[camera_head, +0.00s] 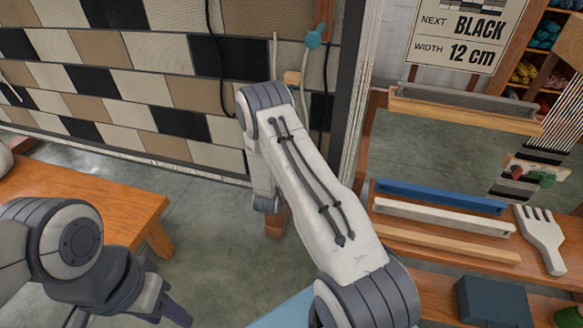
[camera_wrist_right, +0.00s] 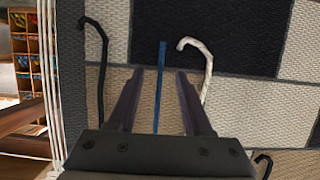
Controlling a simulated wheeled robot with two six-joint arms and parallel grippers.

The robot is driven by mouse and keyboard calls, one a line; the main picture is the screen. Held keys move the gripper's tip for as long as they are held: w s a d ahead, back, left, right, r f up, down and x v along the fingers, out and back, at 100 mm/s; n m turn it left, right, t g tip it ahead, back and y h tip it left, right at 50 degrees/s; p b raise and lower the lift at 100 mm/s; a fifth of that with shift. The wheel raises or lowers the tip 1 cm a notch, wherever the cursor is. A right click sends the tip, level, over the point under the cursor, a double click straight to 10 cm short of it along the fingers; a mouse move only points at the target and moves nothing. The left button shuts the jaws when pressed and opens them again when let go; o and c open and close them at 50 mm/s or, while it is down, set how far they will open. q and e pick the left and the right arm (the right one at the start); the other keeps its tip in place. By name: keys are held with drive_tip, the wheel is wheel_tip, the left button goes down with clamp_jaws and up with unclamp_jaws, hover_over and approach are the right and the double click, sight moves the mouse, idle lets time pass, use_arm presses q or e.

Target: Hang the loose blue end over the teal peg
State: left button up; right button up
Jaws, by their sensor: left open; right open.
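The teal peg (camera_head: 313,39) sticks out near the right edge of the woven panel in the head view, with pale cord beside and below it. The loose blue end (camera_wrist_right: 159,85) is a thin upright strip in the right wrist view. It shows between the two fingers of my open right gripper (camera_wrist_right: 158,75); I cannot tell whether it touches them. In the head view my right arm hides that gripper and the blue end. My left gripper (camera_head: 132,318) is open and empty, low at the left by the wooden bench.
A black cord (camera_wrist_right: 100,45) and a cream cord (camera_wrist_right: 195,48) hang either side of the right gripper. A wooden bench (camera_head: 85,190) stands at left. A shelf with blue, white and wooden bars (camera_head: 440,196) and a white comb (camera_head: 541,235) is at right.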

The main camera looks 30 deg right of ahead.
drive_tip(key=shift+w+d, duration=0.15)
clamp_jaws()
drive_tip(key=s+a+r+p, duration=0.2)
drive_tip(key=a+r+p, duration=0.3)
drive_tip(key=r+p, duration=0.1)
drive_tip(key=shift+r, duration=0.45)
drive_tip(key=shift+r, duration=0.1)
wheel_tip(320, 180, up, 24)
drive_tip(key=w+a+p, duration=0.1)
drive_tip(key=a+p, duration=0.2)
drive_tip(key=p, duration=1.5)
drive_tip(key=shift+w+p, duration=0.3)
drive_tip(key=shift+w, duration=0.05)
